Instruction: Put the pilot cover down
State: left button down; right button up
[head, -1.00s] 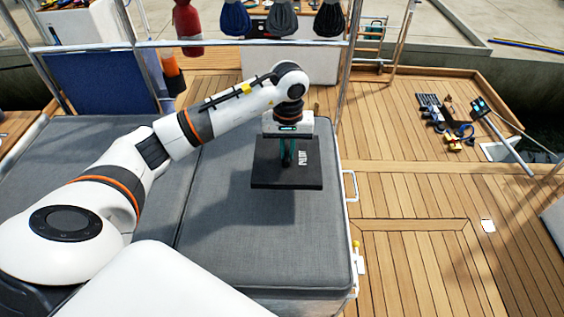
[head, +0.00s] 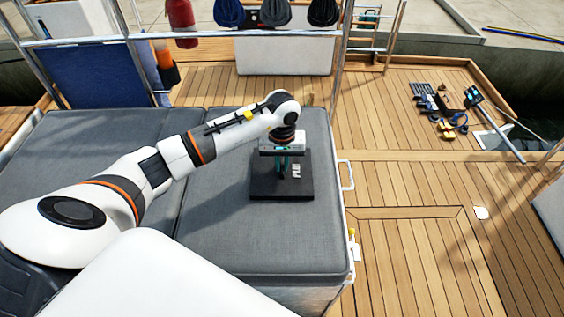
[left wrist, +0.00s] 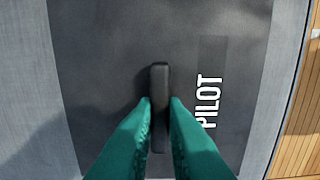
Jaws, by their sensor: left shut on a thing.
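The pilot cover (head: 265,186) is a black square plate with a raised bar handle and a white PILOT label. It lies flat on, or very close above, the grey cushion (head: 235,240); I cannot tell whether it touches. My left gripper (head: 283,168) points down over the cover's middle. In the left wrist view its green fingers (left wrist: 160,105) are shut on the handle (left wrist: 159,80) from both sides, and the cover (left wrist: 110,40) fills most of the view. My right gripper is not in view.
A white handle rail (head: 346,176) is on the cushion seat's right side. Wooden deck (head: 400,180) is open to the right, with several small tools (head: 445,112) farther back. Winch-like bags and a red extinguisher (head: 181,15) hang at the back.

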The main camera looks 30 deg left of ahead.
aim_at(282, 166)
pick_arm(q)
jog(key=c, duration=1.5)
grip_release()
notch_tip(282, 166, up, 12)
jog(key=shift+r+b, duration=0.1)
jog(key=shift+b, duration=0.3)
